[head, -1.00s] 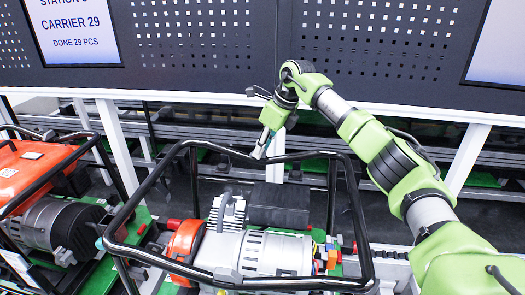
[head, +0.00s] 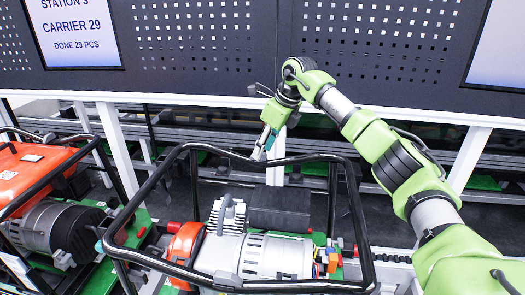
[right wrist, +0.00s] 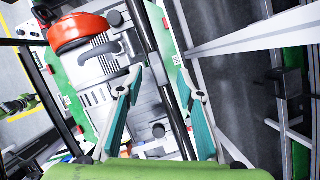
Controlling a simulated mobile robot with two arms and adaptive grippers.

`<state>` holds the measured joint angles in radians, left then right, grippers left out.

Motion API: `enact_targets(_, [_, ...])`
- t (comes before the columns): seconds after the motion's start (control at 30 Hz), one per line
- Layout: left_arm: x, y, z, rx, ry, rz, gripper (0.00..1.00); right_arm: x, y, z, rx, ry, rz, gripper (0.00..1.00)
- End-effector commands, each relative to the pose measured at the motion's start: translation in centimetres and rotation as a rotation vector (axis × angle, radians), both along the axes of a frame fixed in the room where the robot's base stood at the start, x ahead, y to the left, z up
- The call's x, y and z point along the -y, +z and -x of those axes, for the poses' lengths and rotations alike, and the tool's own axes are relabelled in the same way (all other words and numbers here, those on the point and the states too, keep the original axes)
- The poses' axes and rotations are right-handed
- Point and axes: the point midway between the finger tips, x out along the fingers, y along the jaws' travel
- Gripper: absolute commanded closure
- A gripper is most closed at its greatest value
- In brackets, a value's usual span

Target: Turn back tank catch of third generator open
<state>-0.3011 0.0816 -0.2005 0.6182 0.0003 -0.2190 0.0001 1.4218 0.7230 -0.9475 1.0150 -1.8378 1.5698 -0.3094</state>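The middle generator (head: 266,255) stands inside a black tube frame (head: 230,155), with its engine and silver housing exposed from above. My right gripper (head: 260,154) points down at the frame's rear top bar. In the right wrist view, its two teal fingers (right wrist: 159,76) are spread wide, and the black bar (right wrist: 152,50) runs through the gap between them. I cannot tell whether the fingers touch the bar. A back tank catch cannot be made out; it is too small or hidden by the frame and fingers. My left gripper is not seen in the head view.
A generator with an orange-red tank (head: 30,165) stands at the left. A dark perforated panel (head: 200,45) with a station screen (head: 78,32) spans the back. White posts (head: 110,140) and conveyor rails lie behind the generators.

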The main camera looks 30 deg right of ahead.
Motion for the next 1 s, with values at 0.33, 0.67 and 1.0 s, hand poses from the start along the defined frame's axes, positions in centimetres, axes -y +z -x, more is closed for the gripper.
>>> enact_targets(0.33, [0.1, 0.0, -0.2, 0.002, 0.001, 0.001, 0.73, 1.4, 6.8, 2.4, 0.004, 0.0, 0.0, 0.66])
enact_targets(0.67, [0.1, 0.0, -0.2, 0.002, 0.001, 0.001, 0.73, 2.0, 9.6, 3.5, 0.0, -0.001, 0.0, 0.66])
enact_targets(1.0, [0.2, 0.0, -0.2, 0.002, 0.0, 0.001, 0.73, 2.0, 9.6, 3.5, 0.0, 0.0, 0.0, 0.66])
